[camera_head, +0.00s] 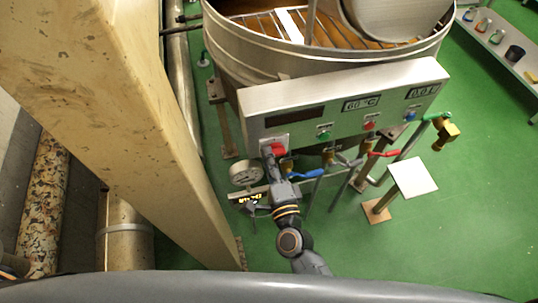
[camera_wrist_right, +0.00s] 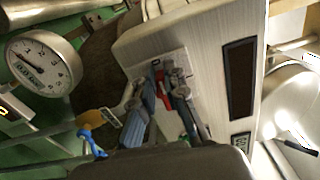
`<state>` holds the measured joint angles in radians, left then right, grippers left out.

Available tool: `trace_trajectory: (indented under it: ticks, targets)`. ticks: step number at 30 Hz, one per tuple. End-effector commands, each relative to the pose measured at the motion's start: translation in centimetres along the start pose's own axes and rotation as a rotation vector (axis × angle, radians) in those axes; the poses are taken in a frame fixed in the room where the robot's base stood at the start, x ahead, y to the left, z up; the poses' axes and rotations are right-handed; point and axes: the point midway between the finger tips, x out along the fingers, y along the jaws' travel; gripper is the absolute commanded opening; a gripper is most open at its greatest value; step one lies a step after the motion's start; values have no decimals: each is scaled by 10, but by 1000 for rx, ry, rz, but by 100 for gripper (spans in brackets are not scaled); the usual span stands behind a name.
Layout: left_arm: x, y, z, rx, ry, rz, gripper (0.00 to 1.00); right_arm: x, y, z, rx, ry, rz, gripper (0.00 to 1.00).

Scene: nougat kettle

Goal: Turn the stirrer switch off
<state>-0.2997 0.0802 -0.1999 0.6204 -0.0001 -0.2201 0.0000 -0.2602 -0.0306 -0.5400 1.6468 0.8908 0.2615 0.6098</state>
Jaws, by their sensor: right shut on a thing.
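The stirrer switch appears to be the red switch (camera_head: 279,149) on a pale plate at the left end of the steel control panel (camera_head: 385,98). Its label cannot be read. My right gripper (camera_head: 272,164) reaches up to it from below and is shut on it. In the right wrist view the fingers (camera_wrist_right: 168,90) of this gripper close around the red switch (camera_wrist_right: 159,76), which is mostly hidden between them. Whether the switch is on or off cannot be told. My left gripper is not in view.
The panel also carries a dark display, a green button (camera_head: 324,135), a red button (camera_head: 369,124) and a blue button (camera_head: 411,116). A gauge (camera_head: 246,173) and valves with blue and red handles sit below. A beige beam (camera_head: 130,120) stands left; the kettle (camera_head: 240,50) is behind.

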Motion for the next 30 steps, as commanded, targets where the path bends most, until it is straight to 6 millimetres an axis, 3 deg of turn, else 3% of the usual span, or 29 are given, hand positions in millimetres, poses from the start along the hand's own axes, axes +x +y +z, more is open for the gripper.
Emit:
trace_trajectory:
  ticks: [22,23,26,30]
  targets:
    - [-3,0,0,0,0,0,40,0,3,0,-92,0,1,0]
    - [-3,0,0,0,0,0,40,0,3,0,-92,0,1,14]
    - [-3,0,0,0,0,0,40,0,3,0,-91,0,1,34]
    - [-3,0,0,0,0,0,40,0,3,0,-90,0,1,35]
